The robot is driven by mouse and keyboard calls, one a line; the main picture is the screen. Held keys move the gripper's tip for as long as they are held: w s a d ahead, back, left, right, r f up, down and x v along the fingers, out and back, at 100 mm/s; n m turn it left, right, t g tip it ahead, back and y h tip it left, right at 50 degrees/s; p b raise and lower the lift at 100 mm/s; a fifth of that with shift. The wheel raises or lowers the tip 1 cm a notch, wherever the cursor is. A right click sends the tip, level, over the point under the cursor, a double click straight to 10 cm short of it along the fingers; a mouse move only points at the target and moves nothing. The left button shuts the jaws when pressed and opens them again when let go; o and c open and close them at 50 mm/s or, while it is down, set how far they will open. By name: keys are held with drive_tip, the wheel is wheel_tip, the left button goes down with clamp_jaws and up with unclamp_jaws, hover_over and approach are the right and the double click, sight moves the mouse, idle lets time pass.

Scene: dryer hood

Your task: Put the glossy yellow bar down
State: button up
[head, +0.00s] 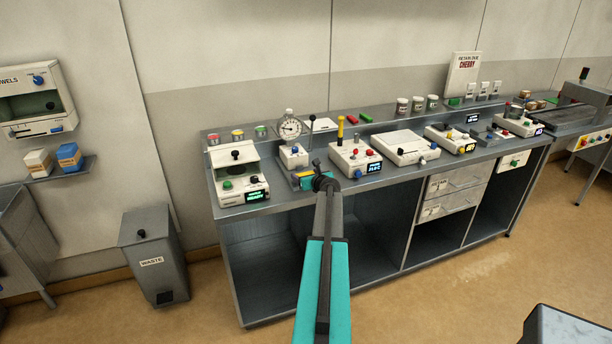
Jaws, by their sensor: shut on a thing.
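My gripper (318,183) is at the far end of my teal and dark arm, over the front edge of the grey bench, left of centre. It is seen from behind and is small, so its fingers are hard to make out. It is shut on the glossy yellow bar, of which only a small yellow patch (298,183) shows at its left side. The rest of the bar is hidden by the gripper. I cannot tell whether the bar touches the surface below.
A round dial (291,128) stands behind. A waste bin (153,255) stands on the floor, left.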

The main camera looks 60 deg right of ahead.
drive_tip(key=shift+f, duration=0.25)
drive_tip(key=o, duration=1.1)
drive_tip(key=shift+o, duration=0.2)
drive_tip(key=shift+b, duration=0.4)
drive_tip(key=shift+b+v, duration=0.9)
drive_tip(key=shift+v, duration=1.3)
drive_tip(key=b+v, duration=0.2)
drive_tip(key=v, duration=0.7)
drive_tip(key=shift+a, duration=0.2)
drive_tip(key=shift+s+r, duration=0.1)
drive_tip(key=shift+r, duration=0.05)
